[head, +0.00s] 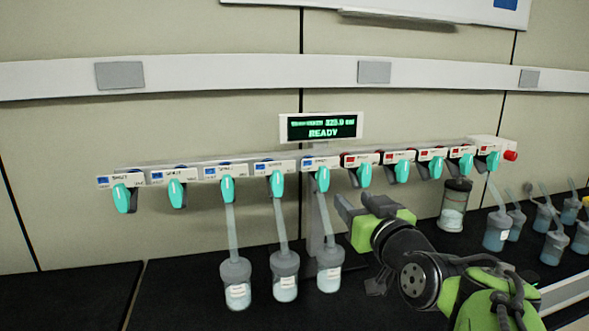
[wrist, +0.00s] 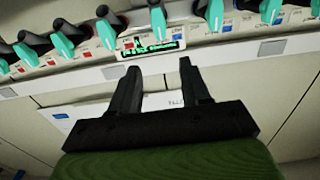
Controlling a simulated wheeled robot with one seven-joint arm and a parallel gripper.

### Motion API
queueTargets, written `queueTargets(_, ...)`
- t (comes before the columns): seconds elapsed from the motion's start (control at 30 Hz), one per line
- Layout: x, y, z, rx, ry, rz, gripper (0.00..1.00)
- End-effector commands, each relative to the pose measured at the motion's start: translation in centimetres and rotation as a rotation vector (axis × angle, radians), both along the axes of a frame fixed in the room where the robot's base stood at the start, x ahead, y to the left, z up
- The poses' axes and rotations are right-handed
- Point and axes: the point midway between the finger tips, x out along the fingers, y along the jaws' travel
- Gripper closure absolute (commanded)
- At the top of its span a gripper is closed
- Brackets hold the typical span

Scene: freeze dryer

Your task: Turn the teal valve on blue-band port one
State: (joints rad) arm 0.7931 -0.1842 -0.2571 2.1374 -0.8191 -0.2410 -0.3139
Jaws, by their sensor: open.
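A row of teal valves runs along a white manifold. The left half carries blue-marked labels; its valves include the far-left one (head: 125,198), the second (head: 176,194), the third (head: 228,189), the fourth (head: 277,184) and the one nearest the middle (head: 322,179). The port numbers are too small to read, so I cannot tell which is port one. My gripper (head: 362,207) is open and empty, below and in front of the red-marked half's left end. In the wrist view my gripper (wrist: 158,68) points toward the valves, with a teal valve (wrist: 159,25) beyond its fingers, apart from them.
Red-marked valves (head: 402,171) fill the right half. A display (head: 322,127) reading READY stands above the middle. Flasks hang under some blue-half ports, including one flask (head: 235,283). A jar (head: 455,205) and several flasks stand right on the black bench (head: 190,290). The far-left bench is clear.

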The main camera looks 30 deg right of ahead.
Motion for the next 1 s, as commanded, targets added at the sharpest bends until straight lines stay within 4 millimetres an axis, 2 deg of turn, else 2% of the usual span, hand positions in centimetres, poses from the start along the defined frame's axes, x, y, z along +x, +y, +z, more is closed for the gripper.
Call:
queueTargets(0.4,9.6,-2.3,0.0,0.003,0.003,0.006,0.53)
queueTargets(0.6,13.5,-3.3,0.0,0.003,0.002,0.004,0.53)
queueTargets(0.77,14.7,-3.6,-0.1,0.001,0.002,0.003,0.53)
queueTargets(1.0,14.8,-3.6,-0.1,0.002,0.003,0.002,0.55)
